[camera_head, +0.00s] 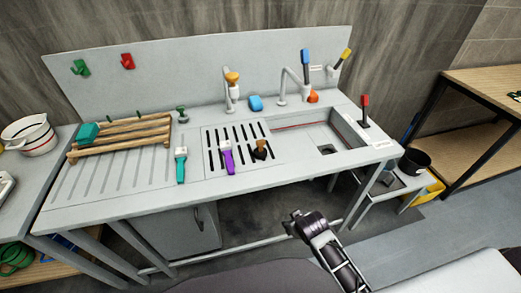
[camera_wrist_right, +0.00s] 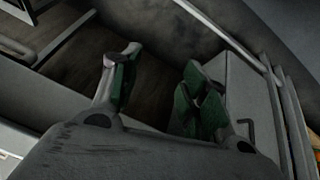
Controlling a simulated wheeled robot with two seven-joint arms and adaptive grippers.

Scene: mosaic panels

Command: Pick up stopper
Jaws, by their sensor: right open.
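A small dark piece with a brown knob (camera_head: 261,150) sits on the slotted drain area of the sink counter and may be the stopper. A small dark green knob-like piece (camera_head: 182,114) stands further back left by the rack; I cannot tell for sure which is the stopper. My right gripper (camera_head: 294,221) is in front of the counter and below its top, apart from both pieces. In the right wrist view its green-padded fingers (camera_wrist_right: 160,82) are spread with nothing between them. My left gripper is not in view.
The sink counter (camera_head: 110,207) holds a wooden rack (camera_head: 125,132), a teal brush (camera_head: 181,165), a purple brush (camera_head: 227,157), a blue sponge (camera_head: 255,103) and two taps. The basin (camera_head: 310,140) is at the right. A black pot (camera_head: 414,161) stands on a low side table. The counter's front edge lies beyond my gripper.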

